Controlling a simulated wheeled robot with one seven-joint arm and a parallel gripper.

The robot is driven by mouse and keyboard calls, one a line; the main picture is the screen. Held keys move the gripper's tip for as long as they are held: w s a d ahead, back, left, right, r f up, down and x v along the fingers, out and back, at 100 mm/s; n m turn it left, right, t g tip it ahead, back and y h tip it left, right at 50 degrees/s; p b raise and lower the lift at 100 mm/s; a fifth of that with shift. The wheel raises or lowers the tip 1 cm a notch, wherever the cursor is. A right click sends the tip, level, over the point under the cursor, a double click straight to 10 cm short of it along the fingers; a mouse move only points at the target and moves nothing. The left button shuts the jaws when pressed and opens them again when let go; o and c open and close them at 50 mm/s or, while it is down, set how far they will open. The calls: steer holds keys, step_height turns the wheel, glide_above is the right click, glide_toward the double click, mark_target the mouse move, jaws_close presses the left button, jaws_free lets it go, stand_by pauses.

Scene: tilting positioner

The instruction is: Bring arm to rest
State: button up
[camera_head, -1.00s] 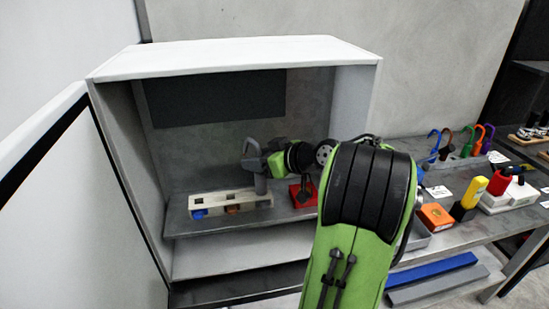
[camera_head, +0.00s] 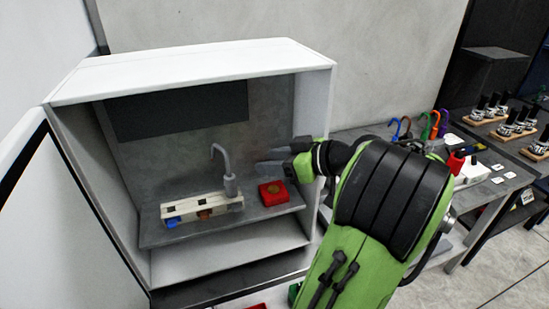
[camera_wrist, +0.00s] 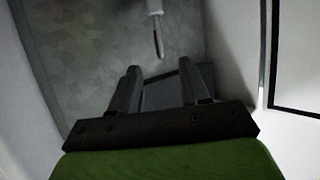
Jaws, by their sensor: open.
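My gripper (camera_head: 270,158) is open and empty inside the white cabinet, to the right of a grey hooked piece (camera_head: 229,184). That piece stands upright at the right end of a pale rack (camera_head: 196,208). In the wrist view my two dark fingers (camera_wrist: 158,78) are spread apart with nothing between them. A pale rod-like thing with a dark tip (camera_wrist: 156,28) shows beyond them; I cannot tell which object it is. My green and black arm reaches in from the lower right and hides part of the bench.
The white cabinet (camera_head: 190,70) is open at the front, its side walls close to my arm. A red block (camera_head: 272,193) sits on its shelf beside the rack. Several coloured hooks (camera_head: 434,123) and a white holder (camera_head: 474,170) stand on the bench to the right.

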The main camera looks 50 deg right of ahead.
stand_by(0.5)
steer(key=w+a+f+g, duration=0.2)
steer(key=w+a+g, duration=0.1)
steer(key=a, duration=0.5)
steer(key=w+a+f+g, duration=0.2)
steer(key=w+a+g, duration=0.15)
steer(key=a, duration=0.55)
steer(key=s+a+f+m+g+h, duration=0.1)
steer(key=s+a+f, duration=0.2)
steer(key=s+a, duration=0.7)
steer(key=s, duration=0.3)
steer(key=shift+s+a+h, duration=0.2)
steer(key=shift+a+h, duration=0.1)
steer(key=shift+c, duration=0.3)
stand_by(0.6)
